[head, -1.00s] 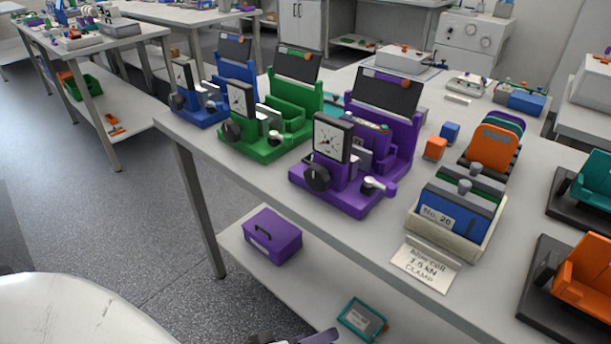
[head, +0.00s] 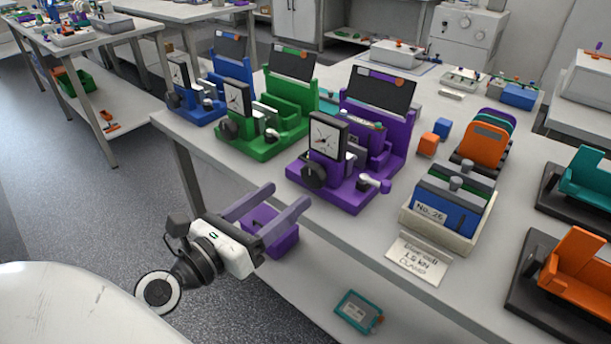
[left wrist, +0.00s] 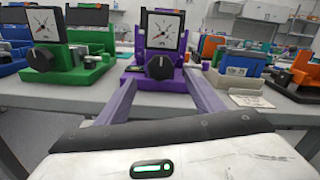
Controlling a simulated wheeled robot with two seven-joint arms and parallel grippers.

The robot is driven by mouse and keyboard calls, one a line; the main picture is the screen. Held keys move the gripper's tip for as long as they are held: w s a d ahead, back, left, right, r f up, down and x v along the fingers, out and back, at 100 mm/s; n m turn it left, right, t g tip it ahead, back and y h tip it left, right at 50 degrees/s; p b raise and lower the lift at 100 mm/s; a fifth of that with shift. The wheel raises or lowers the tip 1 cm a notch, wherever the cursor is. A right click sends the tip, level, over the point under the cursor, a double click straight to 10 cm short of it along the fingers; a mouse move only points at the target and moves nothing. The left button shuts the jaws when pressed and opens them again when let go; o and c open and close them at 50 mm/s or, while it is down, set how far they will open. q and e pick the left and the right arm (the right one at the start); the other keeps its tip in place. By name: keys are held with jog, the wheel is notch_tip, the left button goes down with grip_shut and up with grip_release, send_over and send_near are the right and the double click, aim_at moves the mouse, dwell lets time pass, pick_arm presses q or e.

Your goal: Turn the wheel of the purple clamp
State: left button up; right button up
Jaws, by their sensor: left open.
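The purple clamp (head: 346,190) stands on the bench near its front edge, with a square dial gauge (head: 328,136) on its front post. Its black wheel (head: 313,176) sits below the dial, facing the front left. In the left wrist view the wheel (left wrist: 159,67) is straight ahead, centred between the fingers and apart from them. My left gripper (head: 290,204) is open and empty, in front of the bench edge and short of the wheel; its two purple fingers point toward the clamp. My right gripper is not in view.
A green clamp (head: 282,131) and a blue clamp (head: 205,108) stand to the left on the bench. A cell tray (head: 428,222) and a label card (head: 419,259) lie to the right. A purple box (head: 285,241) and a teal-framed item (head: 357,311) are on the lower shelf.

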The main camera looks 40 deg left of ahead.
aim_at(310, 178)
pick_arm(q)
jog(key=w, duration=0.4)
jog(key=w+p, duration=0.1)
jog(key=w, duration=0.1)
jog(key=shift+d, duration=0.25)
jog(key=shift+w, duration=0.75)
jog(key=shift+c, duration=0.4)
jog(key=c, duration=1)
jog(key=shift+o, duration=0.2)
jog(key=shift+d+m, duration=0.1)
jog(key=shift+m, duration=0.3)
